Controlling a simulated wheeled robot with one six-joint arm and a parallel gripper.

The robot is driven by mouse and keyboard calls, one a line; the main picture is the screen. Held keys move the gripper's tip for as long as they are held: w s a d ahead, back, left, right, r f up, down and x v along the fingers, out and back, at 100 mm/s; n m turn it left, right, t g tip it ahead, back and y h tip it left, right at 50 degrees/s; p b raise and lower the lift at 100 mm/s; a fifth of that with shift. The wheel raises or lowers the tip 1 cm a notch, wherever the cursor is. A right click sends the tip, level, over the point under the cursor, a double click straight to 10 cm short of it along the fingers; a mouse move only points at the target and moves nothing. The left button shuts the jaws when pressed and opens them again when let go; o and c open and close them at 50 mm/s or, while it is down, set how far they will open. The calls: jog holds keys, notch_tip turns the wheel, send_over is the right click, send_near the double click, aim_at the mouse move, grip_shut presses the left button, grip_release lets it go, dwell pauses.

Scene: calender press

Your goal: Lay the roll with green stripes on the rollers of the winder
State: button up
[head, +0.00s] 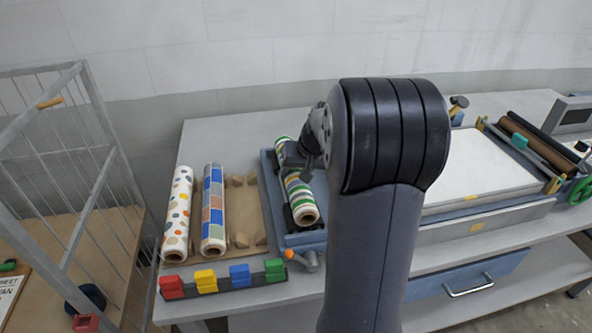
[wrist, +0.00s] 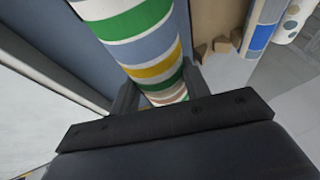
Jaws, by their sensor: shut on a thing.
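The roll with green stripes (head: 300,198) also has blue, yellow and white bands. It lies lengthwise over the blue winder (head: 310,239), at or just above its dark rollers; I cannot tell whether it touches them. My gripper (head: 297,160) is over the roll's middle, partly hidden by my arm. In the wrist view the roll (wrist: 140,35) runs between the two fingers of my gripper (wrist: 160,88), which is shut on it. Most of the rollers are hidden under the roll.
Coloured blocks (head: 205,281) line the front edge. A wire cage (head: 95,165) stands left; a press (head: 485,170) stands right.

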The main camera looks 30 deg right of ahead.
jog(key=shift+f+b, duration=0.5)
jog(key=shift+f, duration=0.05)
dwell(0.4)
jog(key=o, duration=1.3)
jog(key=v, duration=1.1)
jog(key=shift+b, duration=0.3)
jog(key=shift+f, duration=0.15)
jog(key=x, duration=1)
jog(key=shift+w+f+p, duration=0.1)
jog(key=shift+p, duration=0.25)
jog(key=shift+w, duration=0.15)
jog(key=shift+r+p, duration=0.3)
jog(key=shift+p, duration=0.1)
